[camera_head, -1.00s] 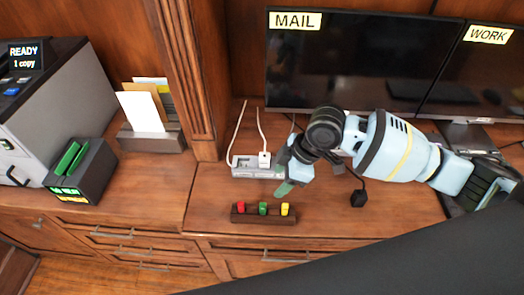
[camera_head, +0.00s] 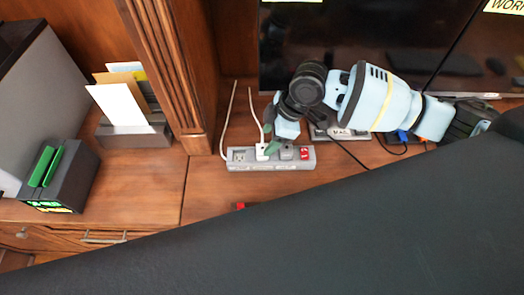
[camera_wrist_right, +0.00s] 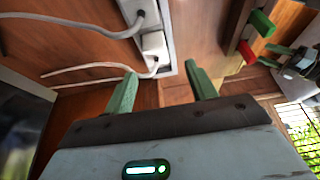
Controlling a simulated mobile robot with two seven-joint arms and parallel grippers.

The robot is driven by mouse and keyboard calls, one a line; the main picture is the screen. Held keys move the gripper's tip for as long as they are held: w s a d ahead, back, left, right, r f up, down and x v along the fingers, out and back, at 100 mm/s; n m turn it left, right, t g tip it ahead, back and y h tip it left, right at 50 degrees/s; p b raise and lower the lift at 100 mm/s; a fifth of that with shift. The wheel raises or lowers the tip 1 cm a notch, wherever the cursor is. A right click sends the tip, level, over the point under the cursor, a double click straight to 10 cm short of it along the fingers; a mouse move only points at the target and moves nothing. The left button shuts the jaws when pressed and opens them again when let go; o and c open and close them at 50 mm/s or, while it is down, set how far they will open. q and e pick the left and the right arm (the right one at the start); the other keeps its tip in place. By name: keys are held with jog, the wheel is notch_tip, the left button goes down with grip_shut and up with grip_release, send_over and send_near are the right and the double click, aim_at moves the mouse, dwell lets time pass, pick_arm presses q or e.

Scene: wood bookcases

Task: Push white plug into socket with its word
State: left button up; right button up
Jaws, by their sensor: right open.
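A grey power strip (camera_head: 240,166) lies on the wooden desk top, with a red switch at its right end. A white plug (camera_head: 262,152) with a white cord stands at the strip, and a second white cord runs behind it. My right gripper (camera_head: 275,143) is just above and right of this plug. In the right wrist view, my right gripper (camera_wrist_right: 160,88) has its green fingers apart with nothing between them. A white plug (camera_wrist_right: 153,43) is a little beyond the fingertips, and another white plug (camera_wrist_right: 138,14) is farther up. No socket words are legible. My left gripper is not in view.
A dark monitor (camera_head: 345,45) stands behind my right arm. Another grey strip (camera_head: 343,132) and blue and orange plugs (camera_head: 402,136) are at right. A letter holder (camera_head: 133,135) and a black box (camera_head: 68,180) stand at left. My dark arm link covers the front desk.

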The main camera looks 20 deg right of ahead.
aim_at(264, 148)
jog(key=shift+d+x, duration=0.2)
jog(key=shift+x, duration=1.1)
jog(key=shift+d+x, duration=0.15)
jog(key=shift+x, duration=1.1)
jog(key=shift+w+f, duration=0.15)
jog(key=shift+c, duration=0.5)
jog(key=c, duration=1)
